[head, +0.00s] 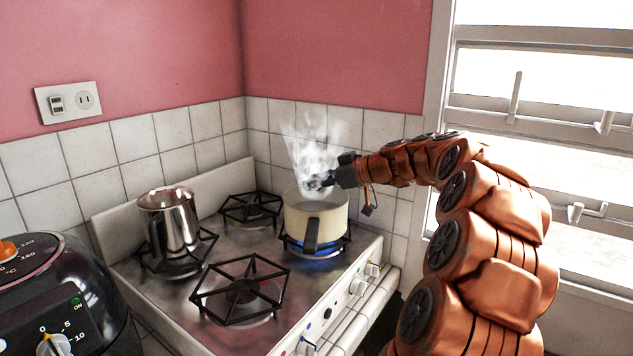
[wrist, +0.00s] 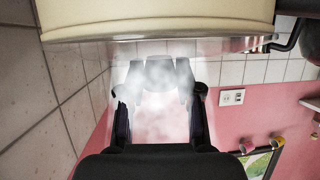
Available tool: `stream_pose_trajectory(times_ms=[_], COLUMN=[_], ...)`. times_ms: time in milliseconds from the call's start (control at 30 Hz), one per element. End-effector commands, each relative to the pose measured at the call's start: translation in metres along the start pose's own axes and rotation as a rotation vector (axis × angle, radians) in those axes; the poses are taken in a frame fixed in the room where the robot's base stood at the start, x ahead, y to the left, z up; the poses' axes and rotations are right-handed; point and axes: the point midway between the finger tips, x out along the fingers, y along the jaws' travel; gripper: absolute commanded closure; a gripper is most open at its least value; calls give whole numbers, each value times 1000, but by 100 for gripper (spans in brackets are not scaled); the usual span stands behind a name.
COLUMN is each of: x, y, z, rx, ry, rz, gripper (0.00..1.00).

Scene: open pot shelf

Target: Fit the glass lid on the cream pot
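In the wrist view the pot (wrist: 150,18) fills the top edge, upside down. A thin clear band, the glass lid (wrist: 225,48), lies along its rim, with a grey knob (wrist: 160,72) in the middle. Steam blurs it, and I cannot tell whether the lid is fully seated. My gripper (head: 320,182) is over the pot. In the wrist view its fingertips (wrist: 160,88) are on either side of the knob and appear shut on it.
A steel jug (head: 170,222) stands on the left burner. The front burner (head: 242,290) and back burner (head: 251,208) are empty. Tiled walls (head: 300,118) close the corner behind the pot. A black appliance (head: 95,290) is at lower left.

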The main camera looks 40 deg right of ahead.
Motion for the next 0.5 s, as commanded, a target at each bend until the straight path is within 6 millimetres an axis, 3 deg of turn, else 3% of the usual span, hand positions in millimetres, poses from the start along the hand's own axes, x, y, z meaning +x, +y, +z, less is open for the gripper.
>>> stream_pose_trajectory(times_ms=[267,500], x=[1,0], y=[0,0], z=[2,1], rx=[1,0], ry=[-2,-1], rz=[-1,-1], gripper=[38,38])
